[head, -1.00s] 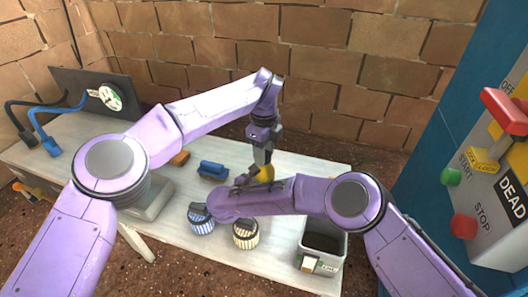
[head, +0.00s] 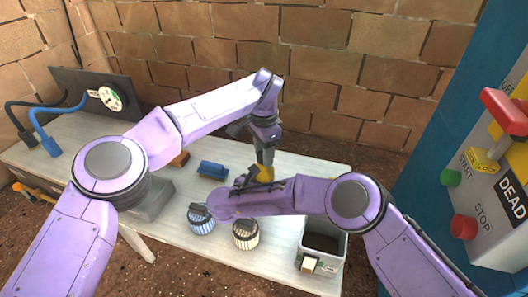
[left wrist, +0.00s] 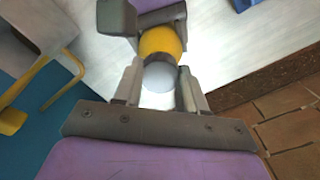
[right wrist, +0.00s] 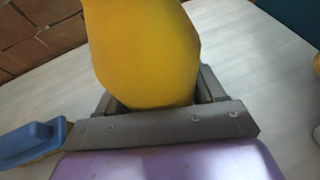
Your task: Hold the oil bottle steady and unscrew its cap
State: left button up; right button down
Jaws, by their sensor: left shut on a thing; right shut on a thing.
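The yellow oil bottle (head: 265,174) stands on the pale table. My right gripper (head: 256,180) is shut on its body from the side; the bottle also fills the middle of the right wrist view (right wrist: 148,50). My left gripper (head: 264,157) is above the bottle, pointing down. In the left wrist view its fingers (left wrist: 160,85) are shut on the round whitish cap (left wrist: 158,77), with a dark ring and the yellow body behind it. I cannot tell how far the cap is turned. The cap is hidden in the right wrist view.
A blue-handled brush (head: 212,170) lies left of the bottle. Two striped round items, one blue (head: 201,220) and one cream (head: 246,234), are in front. A grey bin (head: 322,243) stands at the right table end.

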pick_arm(q)
jog(key=shift+r, duration=0.15)
jog(key=shift+r, duration=0.95)
jog(key=shift+r, duration=2)
pick_arm(e)
jog(key=shift+c, duration=0.2)
grip_release()
jog(key=shift+r, duration=0.1)
